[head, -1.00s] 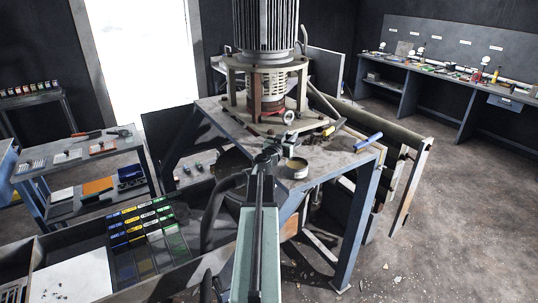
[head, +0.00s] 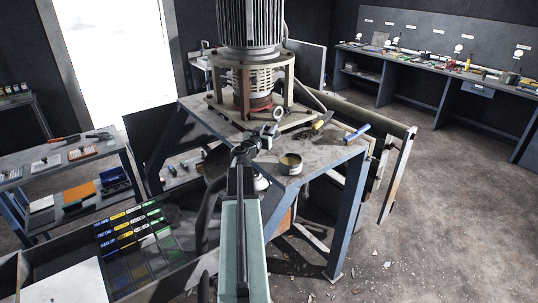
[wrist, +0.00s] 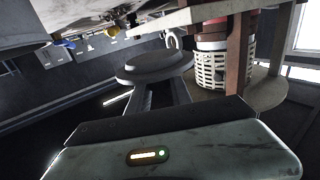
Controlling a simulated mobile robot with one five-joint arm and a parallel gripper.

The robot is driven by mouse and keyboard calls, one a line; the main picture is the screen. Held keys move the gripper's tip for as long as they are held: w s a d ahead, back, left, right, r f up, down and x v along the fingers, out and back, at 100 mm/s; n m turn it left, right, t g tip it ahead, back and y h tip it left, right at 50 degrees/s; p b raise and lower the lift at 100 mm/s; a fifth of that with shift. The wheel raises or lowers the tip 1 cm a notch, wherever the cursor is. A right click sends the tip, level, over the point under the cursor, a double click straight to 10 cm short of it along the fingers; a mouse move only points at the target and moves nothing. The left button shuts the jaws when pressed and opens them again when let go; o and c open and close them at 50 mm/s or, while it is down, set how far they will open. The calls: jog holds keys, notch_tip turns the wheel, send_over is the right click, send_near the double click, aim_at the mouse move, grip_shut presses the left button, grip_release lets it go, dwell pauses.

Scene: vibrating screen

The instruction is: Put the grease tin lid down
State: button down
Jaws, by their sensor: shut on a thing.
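The grease tin lid (wrist: 155,66) is a grey round disc in the wrist view. It sits at the end of my gripper (wrist: 153,90), whose fingers are shut on it. In the head view my gripper (head: 252,142) is over the near part of the grey steel table, left of the open grease tin (head: 290,165). The tin stands upright with yellowish grease showing. I cannot clearly make out the lid in the head view, nor how far it is above the table top (head: 312,150).
A motor on a round frame (head: 250,85) stands behind my gripper. A metal ring (head: 278,114) is close by. A yellow-and-black tool (head: 322,120) and a blue-handled tool (head: 357,132) lie to the right. Bare table top lies right of the tin.

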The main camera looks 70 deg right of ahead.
notch_tip(320, 180, down, 9)
jog(key=b, duration=0.8)
jog(key=shift+f, duration=0.15)
jog(key=shift+r, duration=0.2)
jog(key=shift+f, duration=0.15)
jog(key=c, duration=1.1)
grip_release()
jog(key=shift+c, duration=0.2)
